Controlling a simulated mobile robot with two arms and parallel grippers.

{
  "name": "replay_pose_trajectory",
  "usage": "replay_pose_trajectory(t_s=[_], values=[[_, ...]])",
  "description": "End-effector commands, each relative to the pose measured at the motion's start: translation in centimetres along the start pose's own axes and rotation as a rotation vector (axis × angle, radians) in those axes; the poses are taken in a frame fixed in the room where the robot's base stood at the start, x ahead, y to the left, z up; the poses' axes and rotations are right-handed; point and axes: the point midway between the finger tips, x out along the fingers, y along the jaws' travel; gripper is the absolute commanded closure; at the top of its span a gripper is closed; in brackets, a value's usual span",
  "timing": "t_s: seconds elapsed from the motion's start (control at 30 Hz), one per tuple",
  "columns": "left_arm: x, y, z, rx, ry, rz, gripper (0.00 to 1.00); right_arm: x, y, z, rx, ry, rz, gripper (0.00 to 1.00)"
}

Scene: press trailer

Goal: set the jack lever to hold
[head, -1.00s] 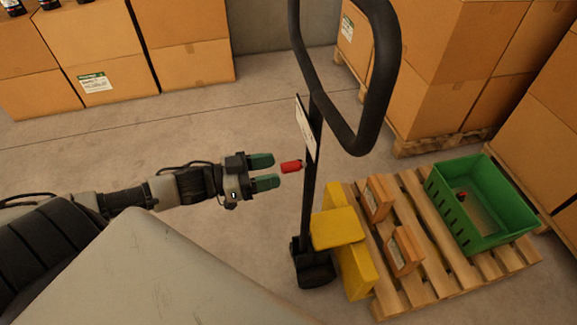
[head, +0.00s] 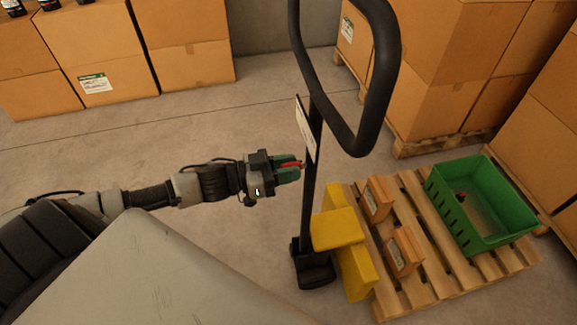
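The jack lever, a small red handle (head: 291,165), sticks out to the left from the black upright shaft (head: 309,180) of the pallet jack. My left gripper (head: 290,168) has its green fingers on both sides of the red lever, closed in on it. Most of the lever is hidden between the fingers; a thin red strip and its end by the shaft show. The lever's exact setting cannot be read. A white placard (head: 305,128) is on the shaft. My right gripper is not in view.
The jack's black loop handle (head: 388,75) rises above the lever. The yellow jack body (head: 338,229) stands below it, beside a wooden pallet (head: 440,285) bearing a green crate (head: 500,236) and small boxes. Cardboard boxes (head: 193,68) stand behind. The floor at left is clear.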

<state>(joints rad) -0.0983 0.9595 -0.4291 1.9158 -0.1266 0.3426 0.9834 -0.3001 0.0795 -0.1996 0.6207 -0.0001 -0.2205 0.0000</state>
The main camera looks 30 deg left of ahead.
Motion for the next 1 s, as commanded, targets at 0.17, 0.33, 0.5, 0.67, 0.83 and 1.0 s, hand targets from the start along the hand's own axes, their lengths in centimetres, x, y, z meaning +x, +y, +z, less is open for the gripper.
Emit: replay_pose_trajectory(t_s=[0.17,0.33,0.5,0.67,0.83,1.0], values=[[0.0,0.0,0.0,0.001,0.0,0.0,1.0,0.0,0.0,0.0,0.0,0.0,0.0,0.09],[0.0,0.0,-0.1,-0.002,0.0,0.001,1.0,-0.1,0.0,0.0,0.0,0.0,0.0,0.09],[0.0,-0.2,-0.5,-0.035,0.001,0.0,1.0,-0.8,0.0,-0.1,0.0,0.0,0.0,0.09],[0.0,-0.6,-1.1,-0.115,0.0,0.0,1.0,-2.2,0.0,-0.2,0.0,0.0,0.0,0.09],[0.0,-1.4,-1.6,-0.242,0.002,0.0,1.0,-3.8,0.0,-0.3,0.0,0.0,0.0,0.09],[0.0,-2.2,-1.9,-0.378,0.003,0.0,1.0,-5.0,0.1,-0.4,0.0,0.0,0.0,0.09]])
